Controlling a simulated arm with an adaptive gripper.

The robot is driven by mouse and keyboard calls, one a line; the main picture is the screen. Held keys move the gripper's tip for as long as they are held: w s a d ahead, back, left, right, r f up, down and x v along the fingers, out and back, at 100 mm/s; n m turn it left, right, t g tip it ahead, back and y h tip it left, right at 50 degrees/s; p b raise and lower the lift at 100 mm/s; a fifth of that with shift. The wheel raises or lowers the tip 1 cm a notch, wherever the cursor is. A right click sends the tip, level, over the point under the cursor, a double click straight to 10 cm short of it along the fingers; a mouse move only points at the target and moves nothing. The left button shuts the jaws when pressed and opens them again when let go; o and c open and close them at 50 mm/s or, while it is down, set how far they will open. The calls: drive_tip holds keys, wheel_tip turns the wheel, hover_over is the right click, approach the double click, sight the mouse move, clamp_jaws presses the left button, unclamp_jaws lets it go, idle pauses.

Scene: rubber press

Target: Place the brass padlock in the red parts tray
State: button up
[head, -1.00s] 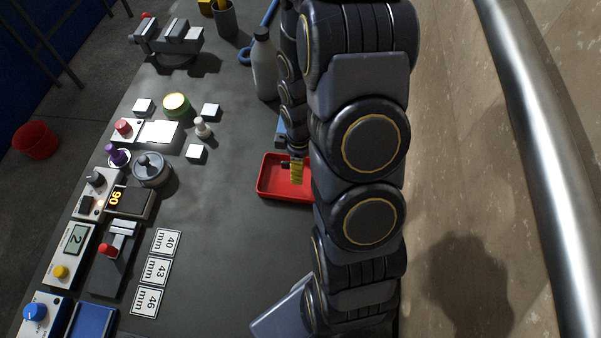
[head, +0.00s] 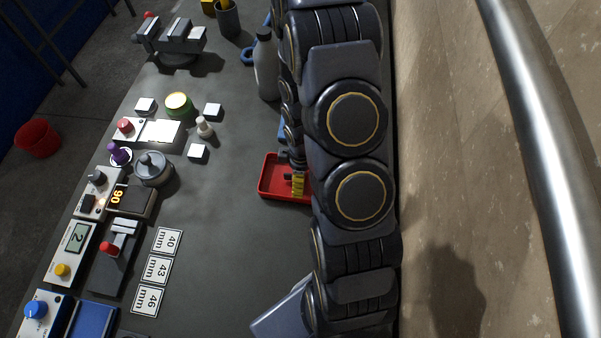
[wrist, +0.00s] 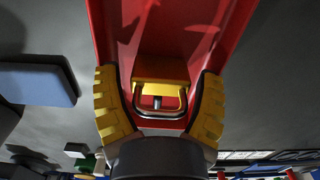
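The red parts tray (head: 268,180) lies on the bench, partly hidden by my arm in the head view. Its red floor and walls (wrist: 232,40) also fill the middle of the wrist view. The brass padlock (wrist: 160,68) is over the tray floor in the wrist view, its shackle pointing toward my gripper's palm. My gripper (wrist: 160,78) has its yellow fingers spread on either side of the padlock, with narrow gaps beside the body.
A grey bottle (head: 265,68) stands beyond the tray, close to my arm. A lidded grey pot (head: 152,168) and several instruments stand to the left. Number cards (head: 158,270) lie nearer. The bench between the pot and tray is clear.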

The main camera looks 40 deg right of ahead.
drive_tip(key=shift+r, duration=0.1)
wheel_tip(320, 180, up, 11)
drive_tip(key=shift+w+f, duration=0.1)
drive_tip(key=shift+r, duration=0.55)
drive_tip(key=s+a+r+m+g, duration=0.1)
drive_tip(key=s+a+r+m, duration=0.8)
drive_tip(key=s+a+r, duration=0.4)
wheel_tip(320, 180, up, 4)
drive_tip(key=shift+s+f+g, duration=0.1)
drive_tip(key=shift+s+g, duration=0.3)
drive_tip(key=shift+s, duration=0.7)
